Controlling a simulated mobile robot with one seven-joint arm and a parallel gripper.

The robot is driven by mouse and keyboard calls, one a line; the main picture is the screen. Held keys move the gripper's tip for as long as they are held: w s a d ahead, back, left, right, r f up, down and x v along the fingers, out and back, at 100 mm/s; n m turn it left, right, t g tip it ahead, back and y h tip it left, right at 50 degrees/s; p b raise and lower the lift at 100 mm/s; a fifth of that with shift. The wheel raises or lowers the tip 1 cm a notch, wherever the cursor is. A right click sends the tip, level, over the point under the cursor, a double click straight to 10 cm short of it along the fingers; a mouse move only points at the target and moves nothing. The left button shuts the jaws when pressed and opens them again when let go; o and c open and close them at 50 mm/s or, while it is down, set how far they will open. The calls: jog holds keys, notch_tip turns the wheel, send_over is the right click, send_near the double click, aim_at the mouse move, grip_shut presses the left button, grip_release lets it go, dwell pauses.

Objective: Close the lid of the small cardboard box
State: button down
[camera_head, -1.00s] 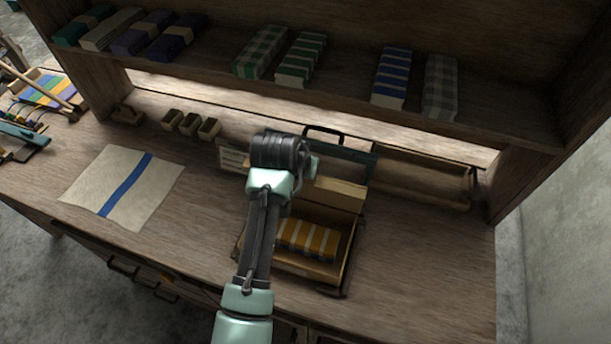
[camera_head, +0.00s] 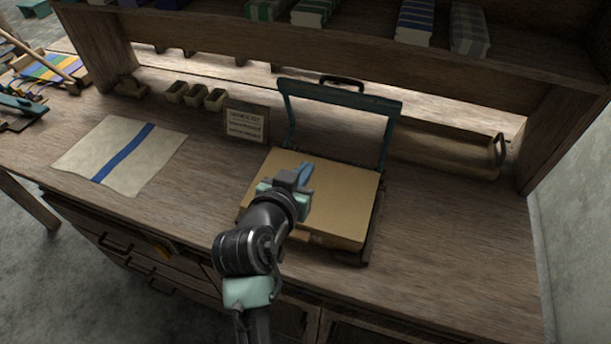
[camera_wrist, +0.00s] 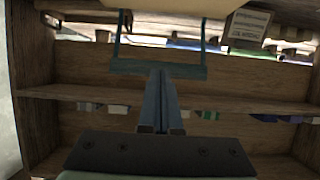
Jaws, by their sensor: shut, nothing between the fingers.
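The small cardboard box (camera_head: 325,190) stands on the wooden bench in the head view. Its tan lid lies over the top, flat or nearly so, and hides the inside. I cannot tell whether the front edge is fully seated. My gripper (camera_head: 304,172) is over the lid, its blue fingers shut and empty, pointing towards the back. Whether it touches the lid is unclear. In the wrist view the shut fingers (camera_wrist: 158,98) point at the shelving, and a strip of tan cardboard (camera_wrist: 190,5) shows at the top edge.
A teal frame (camera_head: 340,93) stands upright behind the box. A small sign (camera_head: 246,122) and several small bins (camera_head: 195,95) are at back left. A long wooden box (camera_head: 445,150) is at back right. A striped cloth (camera_head: 120,155) lies left. Bench at right is clear.

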jog(key=s+f+t+h+b, duration=0.1)
jog(key=f+b, duration=0.4)
jog(key=b, duration=0.8)
jog(key=s+a+f+t+b, duration=0.1)
jog(key=f+t+b, duration=0.3)
jog(key=b, duration=1)
jog(key=s+f+t+h+b, duration=0.1)
jog(key=s+f+t+b, duration=0.2)
jog(key=f+b, duration=0.4)
jog(key=shift+s+a+f+h+b, duration=0.3)
jog(key=shift+a+f+b, duration=0.1)
jog(key=shift+b, duration=3.05)
jog(key=shift+f, duration=0.1)
